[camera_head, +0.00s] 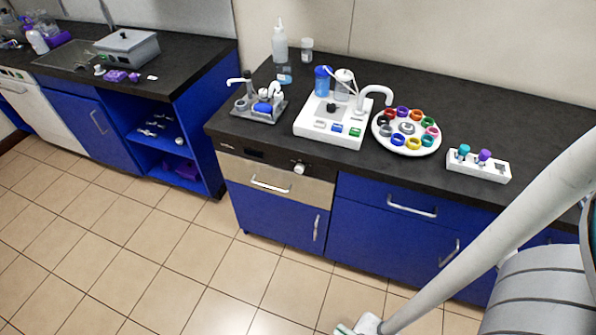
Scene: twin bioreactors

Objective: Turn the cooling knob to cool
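A small pale round knob (299,168) sits on the dark front panel (253,151) of the blue cabinet, just under the counter edge. A small dark knob (331,107) sits on the white device (309,122) on the counter. I cannot read labels, so I cannot tell which one is the cooling knob or where it is set. My pale arm comes in from the right and runs down to the bottom edge, below and to the right of the panel. My gripper is out of the picture.
A grey-based apparatus (256,110), a round rack with coloured rings (383,134) and a white block with two capped vials (468,168) stand on the dark counter. Drawer handles (271,184) stick out below. The tiled floor (170,255) in front is clear.

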